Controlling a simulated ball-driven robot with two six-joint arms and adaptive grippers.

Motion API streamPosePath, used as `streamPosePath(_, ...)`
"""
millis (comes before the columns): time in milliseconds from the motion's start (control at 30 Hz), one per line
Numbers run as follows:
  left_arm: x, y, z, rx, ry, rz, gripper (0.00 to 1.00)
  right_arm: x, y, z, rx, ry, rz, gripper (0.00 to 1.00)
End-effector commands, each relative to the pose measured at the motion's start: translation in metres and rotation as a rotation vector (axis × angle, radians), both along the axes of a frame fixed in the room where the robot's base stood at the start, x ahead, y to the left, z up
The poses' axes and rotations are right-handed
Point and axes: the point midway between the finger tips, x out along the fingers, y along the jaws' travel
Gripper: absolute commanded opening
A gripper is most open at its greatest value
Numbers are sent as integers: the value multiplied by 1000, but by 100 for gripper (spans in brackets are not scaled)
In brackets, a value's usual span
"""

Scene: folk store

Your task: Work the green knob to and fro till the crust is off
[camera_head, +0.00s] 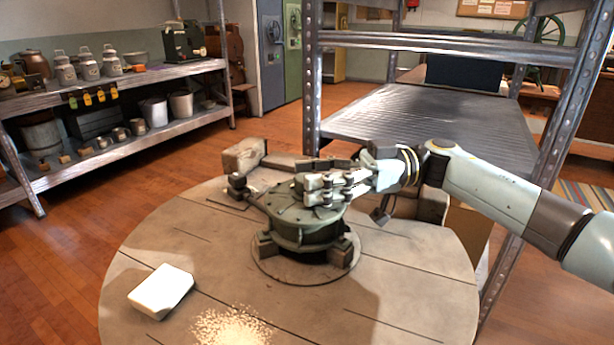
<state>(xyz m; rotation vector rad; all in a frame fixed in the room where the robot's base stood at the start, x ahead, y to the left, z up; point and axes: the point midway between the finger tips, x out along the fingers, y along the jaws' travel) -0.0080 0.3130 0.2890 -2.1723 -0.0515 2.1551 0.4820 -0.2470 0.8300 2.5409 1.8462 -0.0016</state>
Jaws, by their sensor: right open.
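A round dark-green device (295,237) with a flat lid stands on a round base plate near the middle of the round table (190,230). A small dark knob-like piece (238,184) sticks out at its left; its colour is too dark to be sure it is the green knob. My right gripper (322,187) comes in from the right and lies over the device's lid. It is open, its fingers pointing left, and hides part of the lid. I cannot tell whether it touches the lid. No crust can be made out. My left gripper is out of view.
A white block (162,290) lies at the table's left, and a pile of pale crumbs (232,325) at the front. A wooden block (243,156) stands behind the device. A metal rack (430,120) rises close behind the table. The table's front right is clear.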

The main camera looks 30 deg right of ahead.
Motion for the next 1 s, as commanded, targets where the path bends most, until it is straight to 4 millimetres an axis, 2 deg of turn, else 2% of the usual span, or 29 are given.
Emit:
streamPosePath(200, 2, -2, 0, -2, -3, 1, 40, -12, -39, -1, -4, 2, -2, 57)
streamPosePath(400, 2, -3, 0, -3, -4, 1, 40, -18, -57, 0, -2, 1, -2, 57)
streamPosePath(1000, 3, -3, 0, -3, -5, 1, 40, -18, -58, 0, -6, -14, -3, 57)
